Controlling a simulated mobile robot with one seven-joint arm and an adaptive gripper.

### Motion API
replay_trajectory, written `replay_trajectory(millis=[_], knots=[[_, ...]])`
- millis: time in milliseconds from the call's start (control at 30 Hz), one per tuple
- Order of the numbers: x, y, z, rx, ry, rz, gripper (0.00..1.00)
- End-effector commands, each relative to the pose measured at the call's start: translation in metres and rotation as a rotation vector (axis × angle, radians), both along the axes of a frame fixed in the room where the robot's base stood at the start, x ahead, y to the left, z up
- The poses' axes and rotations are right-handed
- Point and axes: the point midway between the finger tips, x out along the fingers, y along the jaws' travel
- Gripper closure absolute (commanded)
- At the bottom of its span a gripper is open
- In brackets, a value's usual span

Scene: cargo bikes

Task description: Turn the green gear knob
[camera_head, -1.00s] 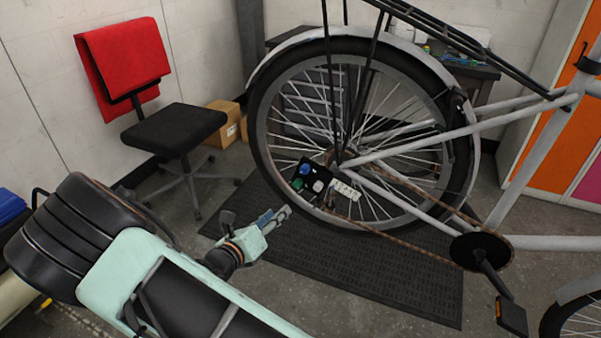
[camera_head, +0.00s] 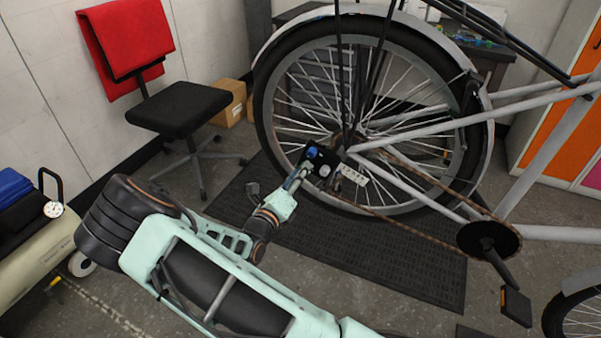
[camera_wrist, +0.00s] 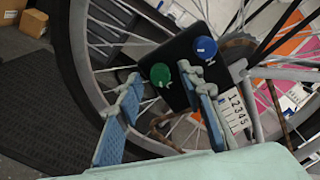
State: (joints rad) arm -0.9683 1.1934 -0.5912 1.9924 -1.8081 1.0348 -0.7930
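The green knob (camera_wrist: 160,75) sits on a black panel (camera_wrist: 182,58) by the bike's rear wheel hub. In the wrist view it shows between the two fingers of my gripper (camera_wrist: 160,84), with a gap on each side. My gripper (camera_head: 302,170) is open and points at the panel (camera_head: 319,160). I cannot tell whether the fingertips reach past the knob's face. In the head view the gripper hides the green knob. A blue knob (camera_head: 311,152) is at the panel's upper part and shows up-right of the green one in the wrist view (camera_wrist: 205,48).
The rear wheel (camera_head: 265,112) with spokes stands behind the panel. A dark mat (camera_head: 360,252), an office chair (camera_head: 178,108) and a compressor (camera_head: 40,250) are around my arm.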

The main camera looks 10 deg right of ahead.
Motion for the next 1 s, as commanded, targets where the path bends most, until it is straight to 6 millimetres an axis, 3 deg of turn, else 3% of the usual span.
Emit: replay_trajectory(millis=[400,733,1000], knots=[[0.0088,-0.0059,0.0002,0.0,0.0,0.001,0.65],[0.0085,-0.0058,0.0002,0.001,0.0,0.001,1.0],[0.0084,-0.0059,0.0003,0.013,-0.009,0.001,1.0]])
